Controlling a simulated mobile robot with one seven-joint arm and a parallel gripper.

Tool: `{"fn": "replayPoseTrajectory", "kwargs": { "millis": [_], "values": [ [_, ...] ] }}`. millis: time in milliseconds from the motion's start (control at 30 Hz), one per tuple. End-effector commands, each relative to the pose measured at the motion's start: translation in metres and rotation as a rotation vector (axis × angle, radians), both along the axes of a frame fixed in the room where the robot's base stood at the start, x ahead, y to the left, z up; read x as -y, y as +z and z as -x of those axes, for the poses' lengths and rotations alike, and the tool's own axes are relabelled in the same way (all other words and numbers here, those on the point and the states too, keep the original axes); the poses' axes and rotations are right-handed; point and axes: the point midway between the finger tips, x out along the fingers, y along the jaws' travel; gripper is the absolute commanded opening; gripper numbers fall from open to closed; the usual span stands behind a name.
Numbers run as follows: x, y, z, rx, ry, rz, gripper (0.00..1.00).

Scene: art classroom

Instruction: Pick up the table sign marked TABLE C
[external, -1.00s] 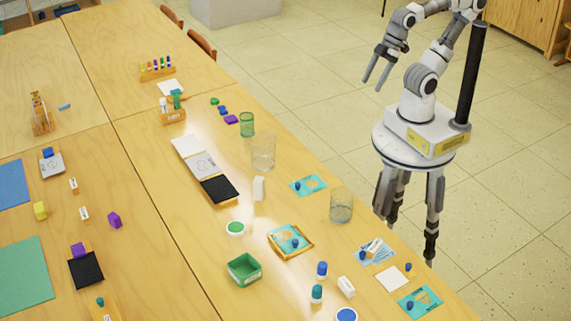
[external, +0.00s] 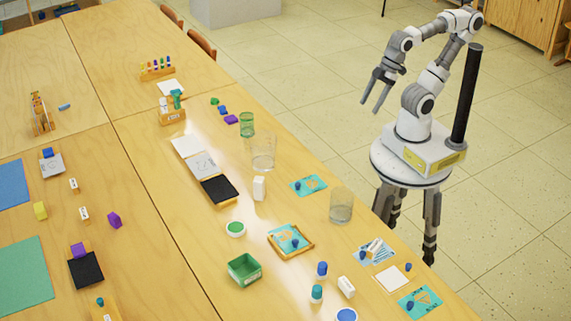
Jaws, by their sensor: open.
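Several small white blocks that could be table signs stand about the tables, but their lettering is too small to read, so I cannot tell which is TABLE C. One white block (external: 259,188) stands upright mid-table. Another white block (external: 346,287) with dark marks is near the front edge. A third white block (external: 375,247) rests tilted on a blue card. Two smaller white signs (external: 73,184) (external: 84,214) stand on the left table. My gripper (external: 372,106) is open and empty, fingers pointing down, beyond the table's right edge and apart from everything.
Two clear glasses (external: 263,152) (external: 340,206) and a green glass (external: 247,124) stand near the right edge. A green box (external: 244,270), a framed card tray (external: 291,241) and small paint pots crowd the near end. The floor (external: 320,120) beside the table is clear.

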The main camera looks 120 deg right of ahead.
Motion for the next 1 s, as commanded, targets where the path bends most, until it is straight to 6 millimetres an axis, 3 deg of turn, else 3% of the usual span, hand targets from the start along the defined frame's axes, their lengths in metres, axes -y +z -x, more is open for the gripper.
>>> {"fn": "replayPoseTrajectory", "kwargs": {
  "millis": [400,600,867,1000],
  "values": [
    [0.000,0.000,0.000,0.000,0.000,0.000,0.70],
    [0.000,0.000,0.000,0.000,0.000,0.000,1.00],
    [0.000,-0.001,-0.002,-0.004,0.012,0.007,1.00],
    [0.000,-0.005,-0.015,-0.038,0.101,0.074,1.00]
  ]
}}
